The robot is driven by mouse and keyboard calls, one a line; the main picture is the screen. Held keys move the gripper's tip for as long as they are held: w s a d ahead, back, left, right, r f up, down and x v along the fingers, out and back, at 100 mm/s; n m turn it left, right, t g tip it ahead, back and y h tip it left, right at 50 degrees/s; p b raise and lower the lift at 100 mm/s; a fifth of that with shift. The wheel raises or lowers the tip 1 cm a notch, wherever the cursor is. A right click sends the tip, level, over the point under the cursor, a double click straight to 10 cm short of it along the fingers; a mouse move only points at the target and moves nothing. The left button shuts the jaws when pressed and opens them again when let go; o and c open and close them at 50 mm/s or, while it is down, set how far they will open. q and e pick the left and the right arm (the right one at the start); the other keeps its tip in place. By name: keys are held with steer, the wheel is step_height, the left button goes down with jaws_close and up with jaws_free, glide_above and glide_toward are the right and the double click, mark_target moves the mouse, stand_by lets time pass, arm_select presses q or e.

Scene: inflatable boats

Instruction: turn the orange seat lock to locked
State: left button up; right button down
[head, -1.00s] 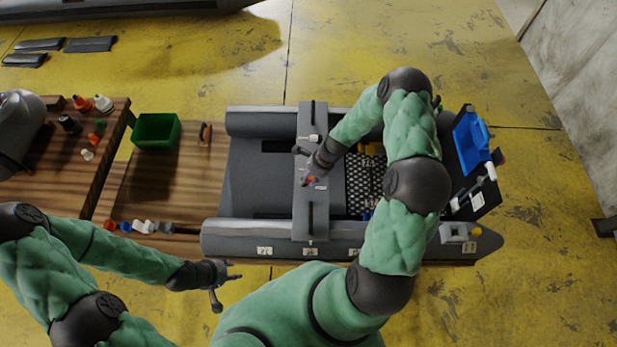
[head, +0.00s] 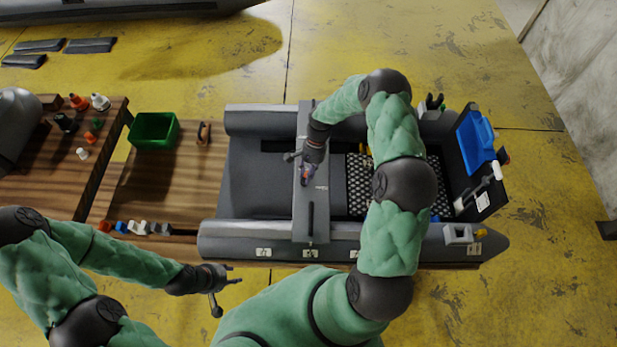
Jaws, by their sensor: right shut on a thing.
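The grey seat (head: 311,228) lies across the grey inflatable boat (head: 250,229), with a dark slot near its front end. The orange seat lock is at the middle of the seat, mostly hidden under my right gripper (head: 306,181). A small orange patch shows at the fingertips. My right gripper points down at the seat and is shut on the lock; which way the lock is turned I cannot tell. My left gripper (head: 228,281) is in front of the boat, apart from it, with its fingers spread and empty.
A green bin (head: 154,131) stands on the wooden table left of the boat. Several small coloured caps (head: 137,227) line the table's front edge. A blue item (head: 475,137) lies on the boat's dark transom at the right. My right arm covers part of the boat's floor.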

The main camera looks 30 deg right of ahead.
steer(key=n, duration=0.1)
steer(key=n+b, duration=0.1)
steer(key=shift+w+a+f+n+g+h, duration=0.1)
steer(key=shift+w+n+g+h, duration=0.2)
steer(key=shift+h, duration=0.1)
steer(key=shift+w+a+n+g+h+b, duration=0.1)
steer(key=shift+n+g+h+b, duration=0.2)
steer(key=shift+n, duration=0.4)
steer(key=shift+w+n+g+h+b, duration=0.1)
steer(key=shift+n+b, duration=0.3)
steer(key=shift+n, duration=0.3)
steer(key=c, duration=1)
jaws_free()
steer(key=v, duration=1.2)
